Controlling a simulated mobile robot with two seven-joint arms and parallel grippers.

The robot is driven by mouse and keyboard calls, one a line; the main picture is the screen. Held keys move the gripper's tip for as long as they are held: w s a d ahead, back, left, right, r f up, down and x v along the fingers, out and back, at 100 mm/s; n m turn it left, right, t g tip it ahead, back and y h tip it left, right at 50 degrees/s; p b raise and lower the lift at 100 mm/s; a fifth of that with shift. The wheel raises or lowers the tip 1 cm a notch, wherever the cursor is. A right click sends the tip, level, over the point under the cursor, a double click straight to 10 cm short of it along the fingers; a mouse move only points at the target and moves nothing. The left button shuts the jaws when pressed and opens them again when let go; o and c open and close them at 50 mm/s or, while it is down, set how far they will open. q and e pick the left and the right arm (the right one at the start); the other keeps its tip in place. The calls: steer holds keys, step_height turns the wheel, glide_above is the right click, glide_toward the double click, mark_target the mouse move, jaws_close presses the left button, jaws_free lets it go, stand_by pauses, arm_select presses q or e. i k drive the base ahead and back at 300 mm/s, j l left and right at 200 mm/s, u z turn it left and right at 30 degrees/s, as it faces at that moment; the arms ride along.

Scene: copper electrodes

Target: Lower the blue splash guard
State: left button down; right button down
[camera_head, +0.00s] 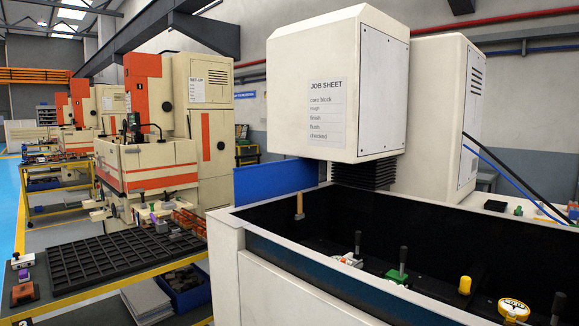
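The blue splash guard (274,179) is a flat blue panel standing upright at the far left end of the tank (222,216). Its upper edge is well above the tank's pale rim. Its right end passes behind or beside the machine head (336,84), and its lower edge meets the rim area. A dark blue strip (330,280) also runs along the tank's near side below the rim; I cannot tell whether it is part of the guard. Neither of my grippers shows in this view.
Inside the black tank are a copper-coloured upright piece (299,206), dark-handled clamps (397,268) and yellow-topped parts (513,308). A black gridded tray (110,262) sits on the bench at left. A blue bin (184,288) stands below it. Cables hang at right.

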mark_target(259, 182)
steer(key=i+j+z, duration=0.25)
steer(key=j+z, duration=0.2)
steer(key=z, duration=0.2)
steer(key=i+j+z, duration=0.1)
steer(key=z, duration=0.3)
steer(key=j+z, duration=0.65)
steer(key=j, duration=0.25)
steer(key=j+z, duration=0.25)
steer(key=j, duration=0.8)
steer(key=k+j+z, duration=0.15)
steer(key=j, duration=0.35)
